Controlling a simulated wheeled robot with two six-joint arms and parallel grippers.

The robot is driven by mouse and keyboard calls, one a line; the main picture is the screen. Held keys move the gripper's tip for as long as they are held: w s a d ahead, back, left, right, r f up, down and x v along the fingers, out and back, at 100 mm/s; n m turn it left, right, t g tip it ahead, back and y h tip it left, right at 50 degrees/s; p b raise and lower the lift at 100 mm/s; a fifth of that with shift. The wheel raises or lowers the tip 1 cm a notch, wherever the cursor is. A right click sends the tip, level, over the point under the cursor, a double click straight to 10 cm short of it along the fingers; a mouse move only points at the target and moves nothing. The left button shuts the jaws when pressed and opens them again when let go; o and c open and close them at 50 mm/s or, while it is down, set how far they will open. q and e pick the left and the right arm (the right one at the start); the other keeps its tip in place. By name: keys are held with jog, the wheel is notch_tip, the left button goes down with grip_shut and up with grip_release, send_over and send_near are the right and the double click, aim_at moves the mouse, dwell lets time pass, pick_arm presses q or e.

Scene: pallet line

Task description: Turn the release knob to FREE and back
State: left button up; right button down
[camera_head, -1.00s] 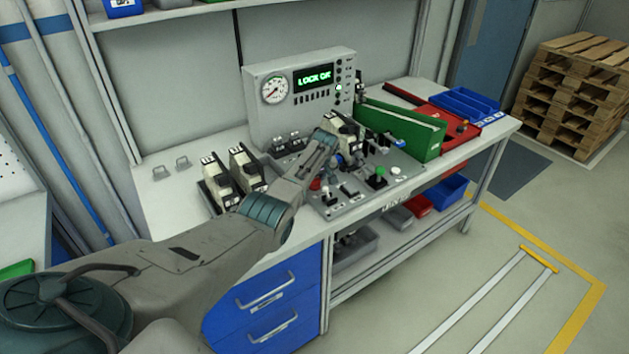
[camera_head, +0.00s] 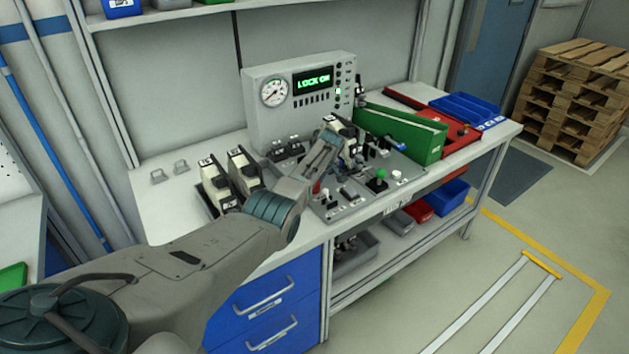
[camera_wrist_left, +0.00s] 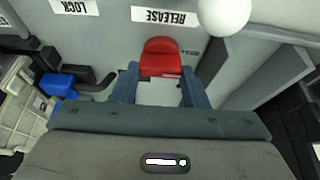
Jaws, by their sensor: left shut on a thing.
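The red release knob (camera_wrist_left: 160,58) shows in the left wrist view, in front of the printed word RELEASE. My left gripper (camera_wrist_left: 158,84) is shut on it, with one finger at each side. In the head view my left arm reaches over the bench to the control panel (camera_head: 342,210), and the fingertips are hard to make out there. The display (camera_head: 313,80) on the grey console shows green text that reads LOCK ON. A LOCK label (camera_wrist_left: 75,7) lies left of the RELEASE label in the wrist view. My right gripper is not in view.
A white ball-shaped knob (camera_wrist_left: 224,14) stands close to the right finger in the wrist view. Black-and-cream devices (camera_head: 245,172) stand left of the panel. A green bin (camera_head: 405,132) and a red case (camera_head: 455,132) lie to the right. A round gauge (camera_head: 273,92) is on the console.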

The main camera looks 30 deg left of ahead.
pick_arm(q)
jog(key=o, duration=1)
jog(key=shift+d+r, duration=0.15)
jog(key=shift+r, duration=0.25)
jog(key=b+v, duration=0.1)
jog(key=v, duration=0.9)
jog(key=shift+f, duration=0.15)
